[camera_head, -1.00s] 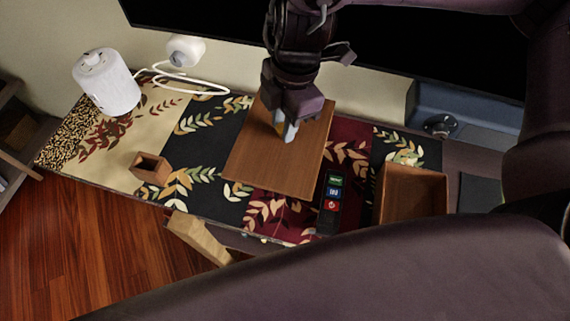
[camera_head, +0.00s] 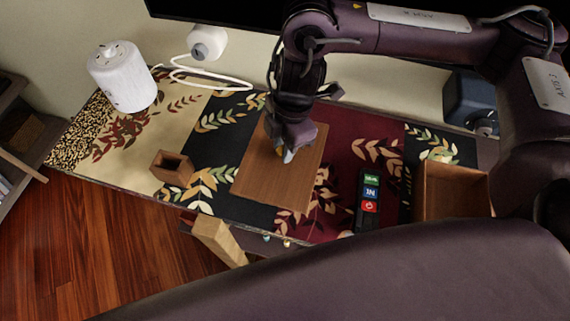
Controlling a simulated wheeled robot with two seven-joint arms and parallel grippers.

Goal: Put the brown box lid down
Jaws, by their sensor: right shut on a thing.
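The brown box lid (camera_head: 272,182) is a flat wooden board near the middle of the patterned cloth. My right gripper (camera_head: 286,153) points down over its upper part and is shut on it; the grip point is partly hidden by the gripper. The lid looks close to the cloth, but I cannot tell whether it touches. The open brown box (camera_head: 450,192) stands to the right, partly hidden by my arm. My left gripper is not in view.
A small brown holder (camera_head: 173,167) stands left of the lid, and a black remote (camera_head: 368,200) lies right of it. A white cylinder (camera_head: 122,76) with a cable stands at the back left. A dark blue device (camera_head: 470,100) is at the back right.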

